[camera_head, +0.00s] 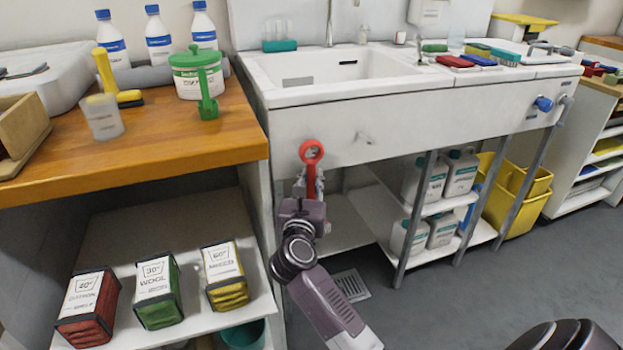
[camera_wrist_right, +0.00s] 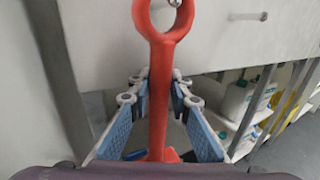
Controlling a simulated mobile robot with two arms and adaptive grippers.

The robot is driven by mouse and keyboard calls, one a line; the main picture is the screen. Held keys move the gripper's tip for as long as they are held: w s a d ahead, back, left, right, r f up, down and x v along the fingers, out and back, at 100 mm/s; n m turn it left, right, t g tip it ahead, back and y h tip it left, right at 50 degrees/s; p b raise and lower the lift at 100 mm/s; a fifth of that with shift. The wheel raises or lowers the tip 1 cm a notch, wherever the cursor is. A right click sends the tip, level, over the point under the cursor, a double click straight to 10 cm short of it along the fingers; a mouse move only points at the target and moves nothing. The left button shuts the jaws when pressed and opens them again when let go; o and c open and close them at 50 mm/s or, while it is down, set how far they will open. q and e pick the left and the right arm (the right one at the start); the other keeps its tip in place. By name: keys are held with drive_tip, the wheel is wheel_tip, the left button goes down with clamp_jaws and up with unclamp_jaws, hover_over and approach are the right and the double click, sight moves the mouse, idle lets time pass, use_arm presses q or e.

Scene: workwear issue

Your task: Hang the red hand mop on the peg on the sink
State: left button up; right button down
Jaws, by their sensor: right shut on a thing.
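The red hand mop (camera_head: 311,176) is upright in my right gripper (camera_head: 310,190), in front of the sink (camera_head: 300,128). Its ring is at the top, above the fingers. In the right wrist view the fingers (camera_wrist_right: 160,95) are shut around the red handle (camera_wrist_right: 159,100). A metal peg (camera_wrist_right: 175,3) shows within the ring's opening there; I cannot tell whether it passes through the ring or sits behind it. Another small metal fitting (camera_head: 365,138) sticks out of the sink front to the right. The mop's lower end is mostly hidden by my gripper. My left gripper is out of view.
A wooden counter (camera_head: 190,150) with bottles and a green-lidded tub (camera_head: 198,80) stands left. Below it, a shelf (camera_head: 200,318) holds several labelled bundles. Sink legs (camera_head: 415,220), white canisters (camera_head: 460,175) and yellow bins (camera_head: 515,205) are to the right. The floor in front is clear.

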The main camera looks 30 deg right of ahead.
drive_tip(key=c, duration=1.9)
unclamp_jaws()
drive_tip(key=shift+o, duration=0.9)
drive_tip(key=shift+w+d+f, duration=0.1)
drive_tip(key=shift+f, duration=0.05)
drive_tip(key=v, duration=1.2)
